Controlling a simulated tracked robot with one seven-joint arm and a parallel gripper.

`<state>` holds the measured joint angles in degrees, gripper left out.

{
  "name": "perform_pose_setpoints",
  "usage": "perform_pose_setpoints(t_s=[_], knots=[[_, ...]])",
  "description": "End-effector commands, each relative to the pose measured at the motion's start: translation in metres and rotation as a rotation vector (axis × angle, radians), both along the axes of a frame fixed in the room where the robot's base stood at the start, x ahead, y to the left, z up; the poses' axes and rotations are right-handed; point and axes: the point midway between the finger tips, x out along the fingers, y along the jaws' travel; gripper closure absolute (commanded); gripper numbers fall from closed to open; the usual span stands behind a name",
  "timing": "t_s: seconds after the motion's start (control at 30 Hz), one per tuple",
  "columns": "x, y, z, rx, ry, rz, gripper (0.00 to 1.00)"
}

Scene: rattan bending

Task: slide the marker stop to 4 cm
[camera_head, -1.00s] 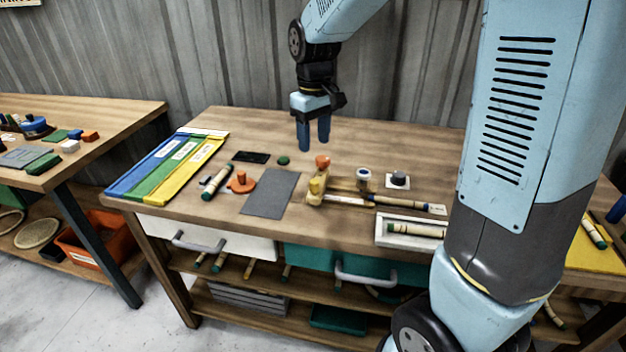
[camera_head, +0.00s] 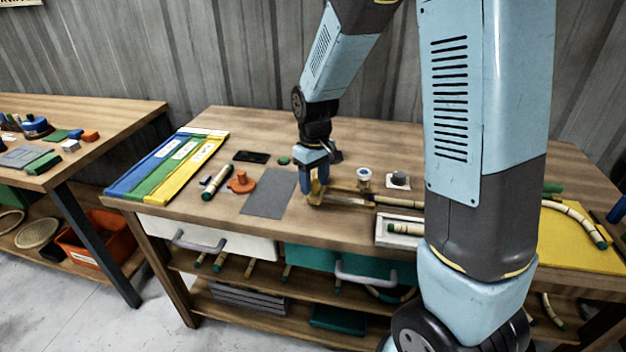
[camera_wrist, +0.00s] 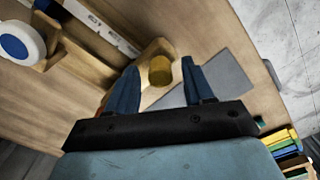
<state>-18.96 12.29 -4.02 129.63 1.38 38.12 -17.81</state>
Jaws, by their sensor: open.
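The marker stop appears to be the wooden piece with a yellow knob (camera_wrist: 160,70) at the end of the wooden measuring jig. It also shows in the head view (camera_head: 315,188), partly covered by my fingers. A pale scale strip (camera_wrist: 104,27) with printed marks runs along the jig in the wrist view; its numbers are too small to read. My gripper (camera_wrist: 161,64) is open, pointing down, with one blue finger on each side of the yellow knob. Contact cannot be told.
A round white-and-blue item (camera_head: 364,177) stands close behind the jig. A white tray (camera_head: 388,229) is at front right.

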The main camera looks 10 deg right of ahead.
Motion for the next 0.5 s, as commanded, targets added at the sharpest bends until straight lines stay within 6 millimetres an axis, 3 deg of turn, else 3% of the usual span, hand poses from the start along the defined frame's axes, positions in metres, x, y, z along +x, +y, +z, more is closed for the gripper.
perform_pose_setpoints(t_s=[0.2,0.5], knots=[[0.0000,-0.0002,0.0001,0.000,0.000,0.000,0.50],[0.0001,-0.0005,0.0003,0.000,0.000,-0.001,0.79]])
